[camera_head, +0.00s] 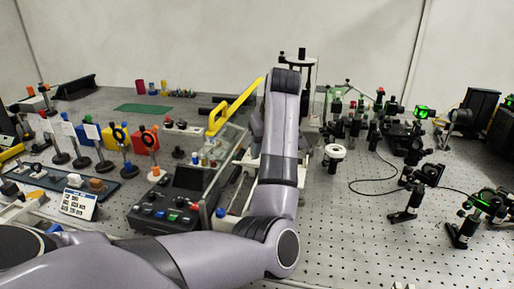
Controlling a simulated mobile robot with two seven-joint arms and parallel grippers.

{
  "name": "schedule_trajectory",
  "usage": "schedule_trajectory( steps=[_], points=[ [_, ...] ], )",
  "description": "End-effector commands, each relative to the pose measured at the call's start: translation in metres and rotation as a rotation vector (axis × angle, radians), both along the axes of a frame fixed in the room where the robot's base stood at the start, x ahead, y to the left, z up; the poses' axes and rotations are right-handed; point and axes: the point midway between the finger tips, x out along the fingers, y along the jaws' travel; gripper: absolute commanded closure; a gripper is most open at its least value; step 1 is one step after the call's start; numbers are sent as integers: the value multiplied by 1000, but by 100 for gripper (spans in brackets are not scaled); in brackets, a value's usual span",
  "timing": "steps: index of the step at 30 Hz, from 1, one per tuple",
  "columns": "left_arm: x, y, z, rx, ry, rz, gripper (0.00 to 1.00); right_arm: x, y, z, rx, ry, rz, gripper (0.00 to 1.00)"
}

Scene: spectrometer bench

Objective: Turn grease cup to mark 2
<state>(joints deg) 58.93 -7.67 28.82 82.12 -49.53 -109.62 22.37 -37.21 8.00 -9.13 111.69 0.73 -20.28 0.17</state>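My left arm (278,150) comes in from the lower left, bends at an elbow near the bottom middle and rises across the middle of the bench. Its far end hides what lies behind it, and I see no fingers of the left gripper. My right gripper is not in view. I cannot make out a grease cup or its marks for certain. A white round part with a dark centre (334,153) stands just right of my arm, but I cannot tell what it is. A tall dark post (302,55) on a pale frame shows behind my arm.
A yellow bar (236,104) rises left of my arm above a clear box. A dark control box with coloured knobs (171,208) stands below it. Mounted optics crowd the left and right, including a green-lit mount (421,112). The perforated bench top (350,245) is mostly clear at the front right.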

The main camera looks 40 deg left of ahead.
Motion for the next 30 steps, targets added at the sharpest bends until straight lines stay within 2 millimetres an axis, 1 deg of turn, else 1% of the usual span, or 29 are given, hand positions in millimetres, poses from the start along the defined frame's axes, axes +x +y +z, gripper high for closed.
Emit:
schedule_trajectory(
  steps=[1,6,9,15,19,25,30],
  points=[
    [8,9,7,2,1,40,55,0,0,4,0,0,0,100],
    [26,29,17,2,-2,164,55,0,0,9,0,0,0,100],
    [32,37,20,0,-5,217,55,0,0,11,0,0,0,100],
    [37,44,20,-3,-7,264,55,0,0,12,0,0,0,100],
    [38,49,8,-2,-5,266,55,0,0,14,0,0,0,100],
    [39,61,-21,-3,-4,266,55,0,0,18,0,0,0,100],
    [41,68,-39,-2,-5,265,55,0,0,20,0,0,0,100]
  ],
)
